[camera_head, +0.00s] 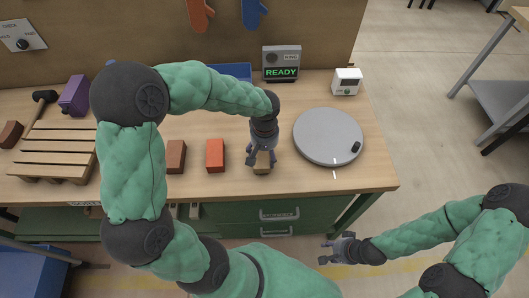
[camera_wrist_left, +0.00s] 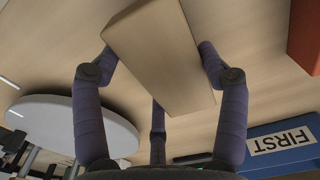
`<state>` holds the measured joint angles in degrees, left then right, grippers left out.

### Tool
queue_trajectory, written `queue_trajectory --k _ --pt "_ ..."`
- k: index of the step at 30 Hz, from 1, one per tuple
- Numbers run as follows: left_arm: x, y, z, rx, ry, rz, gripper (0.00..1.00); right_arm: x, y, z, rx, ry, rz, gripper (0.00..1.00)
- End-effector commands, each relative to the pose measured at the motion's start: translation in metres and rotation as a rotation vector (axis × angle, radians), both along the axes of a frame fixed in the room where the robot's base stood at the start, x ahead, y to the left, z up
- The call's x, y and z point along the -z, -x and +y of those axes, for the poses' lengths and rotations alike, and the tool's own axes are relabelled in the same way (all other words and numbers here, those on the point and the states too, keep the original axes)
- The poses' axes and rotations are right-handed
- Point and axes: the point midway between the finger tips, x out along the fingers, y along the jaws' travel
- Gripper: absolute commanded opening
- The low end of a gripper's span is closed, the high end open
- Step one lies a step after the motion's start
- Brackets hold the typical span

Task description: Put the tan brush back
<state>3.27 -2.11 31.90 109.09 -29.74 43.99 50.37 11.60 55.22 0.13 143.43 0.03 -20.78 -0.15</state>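I see no brush in either view. A tan block (camera_head: 262,168) is at my left gripper (camera_head: 262,156), near the front of the bench. In the left wrist view the tan block (camera_wrist_left: 158,55) lies between the fingers of the left gripper (camera_wrist_left: 156,55). The fingertips are close to its two long sides; I cannot tell whether they press on it. A third finger reaches its near corner. My right gripper (camera_head: 335,250) is in front of the bench, empty, with its fingers apart.
An orange brick (camera_head: 215,155) and a brown brick (camera_head: 176,156) stand left of the tan block. A grey round plate (camera_head: 328,135) is to its right. A slatted wooden rack (camera_head: 52,155), purple box (camera_head: 75,95), READY display (camera_head: 281,62) and blue bin (camera_head: 238,71) are also on the bench.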

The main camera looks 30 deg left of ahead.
Motion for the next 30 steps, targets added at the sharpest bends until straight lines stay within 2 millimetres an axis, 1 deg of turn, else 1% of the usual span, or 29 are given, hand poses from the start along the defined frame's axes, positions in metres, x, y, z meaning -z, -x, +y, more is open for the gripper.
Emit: queue_trajectory --k 1,2,3,13,17,20,30 --pt "0.000 0.000 0.000 0.000 0.000 0.000 0.85 0.001 0.000 0.000 0.000 0.000 0.000 0.40" --pt "0.000 0.000 0.000 0.000 0.000 0.000 0.93 0.000 0.000 0.000 0.000 0.000 0.000 0.40" --pt "0.000 0.000 0.000 0.000 0.000 0.000 0.97 0.000 0.000 0.000 0.000 0.000 0.000 0.40" --pt "0.000 0.000 0.000 0.000 0.000 0.000 0.97 0.000 0.000 0.000 0.000 0.000 0.000 0.40" --pt "-0.006 0.000 0.000 0.000 0.000 0.000 0.97 -0.004 0.000 0.000 0.000 0.000 0.000 0.40" --pt "-0.019 -0.001 0.000 -0.001 0.000 -0.004 0.97 -0.008 0.000 0.000 0.000 0.000 0.000 0.40" --pt "-0.087 -0.001 0.000 -0.001 0.000 -0.004 0.97 -0.029 0.000 0.000 0.000 0.000 0.000 0.40"
